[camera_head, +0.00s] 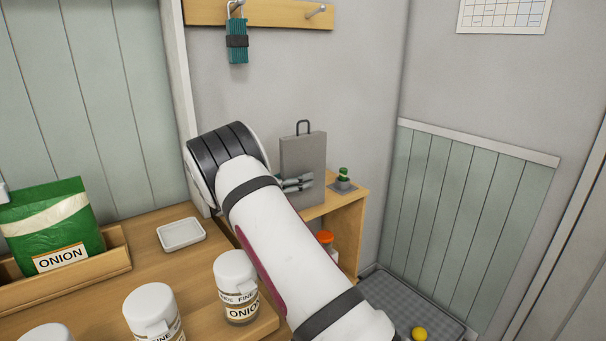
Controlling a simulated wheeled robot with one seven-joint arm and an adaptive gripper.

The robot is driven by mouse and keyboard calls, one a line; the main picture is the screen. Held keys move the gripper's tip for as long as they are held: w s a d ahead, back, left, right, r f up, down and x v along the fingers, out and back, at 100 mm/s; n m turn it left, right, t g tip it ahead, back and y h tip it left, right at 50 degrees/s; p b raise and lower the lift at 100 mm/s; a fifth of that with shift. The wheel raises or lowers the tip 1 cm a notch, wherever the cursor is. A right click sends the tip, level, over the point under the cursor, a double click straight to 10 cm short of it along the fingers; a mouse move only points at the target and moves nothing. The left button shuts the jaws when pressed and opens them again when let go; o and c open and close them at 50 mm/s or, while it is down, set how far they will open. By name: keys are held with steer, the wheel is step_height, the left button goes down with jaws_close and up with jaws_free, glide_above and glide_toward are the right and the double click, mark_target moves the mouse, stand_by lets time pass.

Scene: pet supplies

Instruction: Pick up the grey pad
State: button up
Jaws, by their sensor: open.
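A flat grey slab (304,154) with a dark loop handle on top stands upright on a wooden shelf unit (350,206) against the back wall. It is the likeliest grey pad in view. My gripper (309,182) is open, with its fingers pointing right in front of the slab's lower face. I cannot tell whether they touch it. My white arm hides the slab's lower left part and part of the shelf.
A small green-topped item (343,179) stands right of the slab. An orange-capped bottle (326,243) sits below. ONION jars (238,284), a white dish (181,234) and a green bag (52,226) occupy the counter. A grey floor tray (393,300) holds a yellow ball (419,334).

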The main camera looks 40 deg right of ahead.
mark_target(299, 165)
steer(key=shift+d, duration=0.15)
steer(key=c, duration=1.3)
jaws_close()
steer(key=shift+r, duration=0.55)
steer(key=r, duration=0.2)
steer(key=shift+s+r, duration=0.25)
steer(key=shift+r, duration=0.1)
steer(key=s+a+p, duration=0.1)
steer(key=s+a, duration=0.2)
steer(key=s, duration=0.4)
steer(key=s+a+r+p, duration=0.1)
steer(key=s+a, duration=0.2)
steer(key=s, duration=0.4)
steer(key=shift+a, duration=0.25)
